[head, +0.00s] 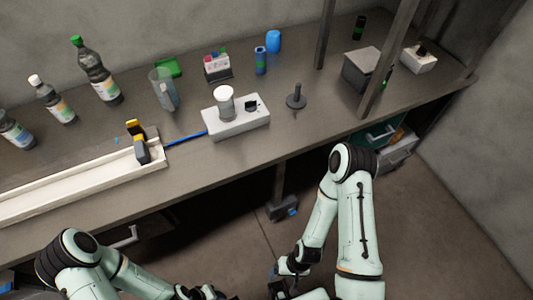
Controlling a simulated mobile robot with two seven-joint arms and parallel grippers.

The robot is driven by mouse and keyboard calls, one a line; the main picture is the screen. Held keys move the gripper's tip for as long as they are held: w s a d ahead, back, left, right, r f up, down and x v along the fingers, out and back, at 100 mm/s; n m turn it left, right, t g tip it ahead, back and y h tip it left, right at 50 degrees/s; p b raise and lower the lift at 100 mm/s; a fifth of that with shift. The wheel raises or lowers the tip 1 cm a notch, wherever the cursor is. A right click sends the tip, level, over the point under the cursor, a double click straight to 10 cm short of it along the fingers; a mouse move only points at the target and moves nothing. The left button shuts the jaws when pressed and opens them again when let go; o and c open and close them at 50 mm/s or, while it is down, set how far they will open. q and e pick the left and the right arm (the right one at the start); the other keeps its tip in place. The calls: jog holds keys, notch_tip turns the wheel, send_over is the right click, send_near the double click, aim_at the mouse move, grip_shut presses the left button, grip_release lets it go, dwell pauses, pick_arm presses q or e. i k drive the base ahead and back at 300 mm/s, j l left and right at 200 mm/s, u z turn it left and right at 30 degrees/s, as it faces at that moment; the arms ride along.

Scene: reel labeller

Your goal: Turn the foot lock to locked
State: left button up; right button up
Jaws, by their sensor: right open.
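A dark block with a small blue tab at the foot of the bench's front leg looks like the foot lock (282,209). It is low, under the bench's front edge, and too small to tell which way it is turned. My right gripper (279,284) is at the bottom edge of the head view, below the foot lock in the picture and apart from it. It is open, and I see nothing in it. My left gripper (200,292) is partly cut off by the bottom edge, left of the right one; its fingers do not show clearly.
The bench (220,160) carries bottles (97,75), a clear beaker (163,90), a white device (236,123), a pale rail (80,180) and a grey box (364,70). Drawers (395,150) sit under its right end. The floor (430,220) at right is clear.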

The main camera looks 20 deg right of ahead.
aim_at(291, 211)
jog(key=k+l+z, duration=0.2)
jog(key=z, duration=0.25)
jog(key=k+l+z, duration=0.15)
jog(key=z, duration=0.25)
jog(key=l, duration=0.1)
